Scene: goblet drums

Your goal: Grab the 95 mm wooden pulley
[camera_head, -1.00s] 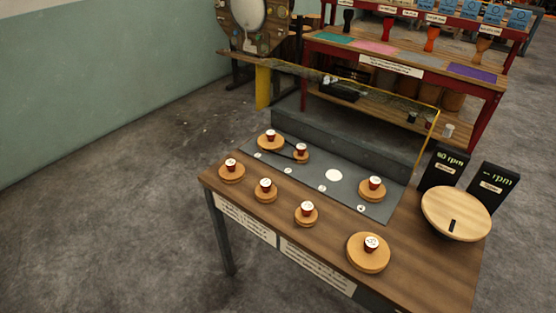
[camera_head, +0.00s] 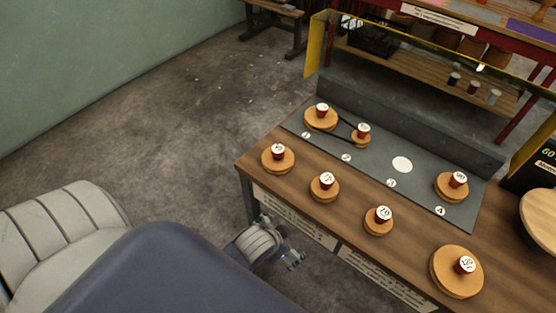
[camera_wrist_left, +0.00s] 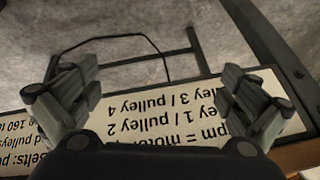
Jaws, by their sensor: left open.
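Several round wooden pulleys with red hubs and white number caps are on the table. In the head view, the front row has a left pulley (camera_head: 270,163), a second pulley (camera_head: 320,194), a third (camera_head: 374,228) and a large right one (camera_head: 449,278), whose cap seems to read 120. The other numbers are too small to read surely, so I cannot tell which is 95 mm. My left gripper (camera_head: 291,260) is open and empty, off the table's front edge below the row. The left wrist view shows its spread fingers (camera_wrist_left: 155,105) before the table's front sign.
The wooden table (camera_head: 300,190) carries a grey plate (camera_head: 425,184) with more pulleys, two joined by a black belt (camera_head: 344,129). A grey raised ledge (camera_head: 410,118) stands behind it. A round wooden disc (camera_head: 543,218) is at the right. Signs (camera_head: 295,216) hang on the front edge.

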